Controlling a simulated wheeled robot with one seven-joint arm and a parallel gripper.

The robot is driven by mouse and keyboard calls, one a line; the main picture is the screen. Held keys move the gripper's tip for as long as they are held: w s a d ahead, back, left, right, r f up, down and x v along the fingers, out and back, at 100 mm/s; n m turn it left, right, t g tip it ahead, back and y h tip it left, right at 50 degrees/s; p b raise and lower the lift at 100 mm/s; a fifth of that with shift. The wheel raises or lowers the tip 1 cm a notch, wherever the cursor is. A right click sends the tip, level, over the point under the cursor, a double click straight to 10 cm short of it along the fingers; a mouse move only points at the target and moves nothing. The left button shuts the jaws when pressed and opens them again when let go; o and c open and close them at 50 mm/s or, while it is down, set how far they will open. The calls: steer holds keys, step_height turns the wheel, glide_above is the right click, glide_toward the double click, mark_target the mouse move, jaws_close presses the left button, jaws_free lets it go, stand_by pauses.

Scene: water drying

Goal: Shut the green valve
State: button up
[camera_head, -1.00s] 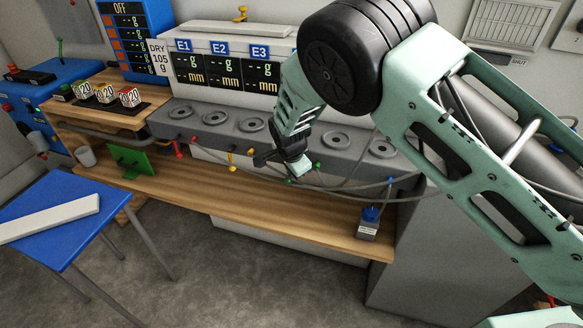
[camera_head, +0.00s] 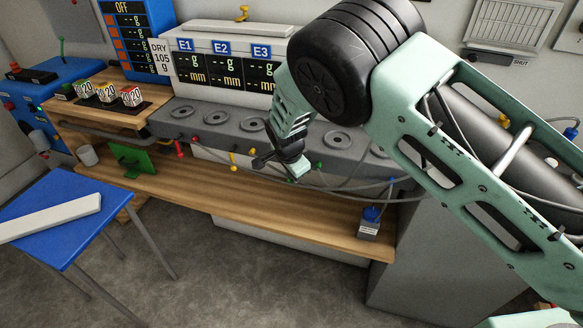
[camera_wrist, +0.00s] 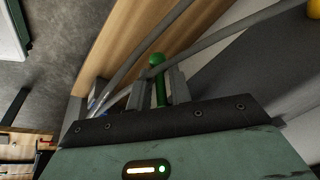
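The green valve is on the front of the grey bench unit, and its green knob (camera_head: 320,165) shows just right of my gripper (camera_head: 303,172) in the head view. In the wrist view the green valve handle (camera_wrist: 157,62) has a round end and a thin stem. The stem runs down between the two grey fingers of my gripper (camera_wrist: 159,93). Gaps show on both sides of the stem, so the gripper looks open around it and not clamped. The foot of the stem is hidden behind the gripper's dark front edge.
A red valve (camera_head: 179,148) and a yellow valve (camera_head: 233,158) lie to the left. Grey hoses (camera_wrist: 140,50) cross close to the fingers.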

steer(key=v, duration=1.7)
steer(key=shift+s, duration=0.2)
steer(key=shift+r, duration=0.1)
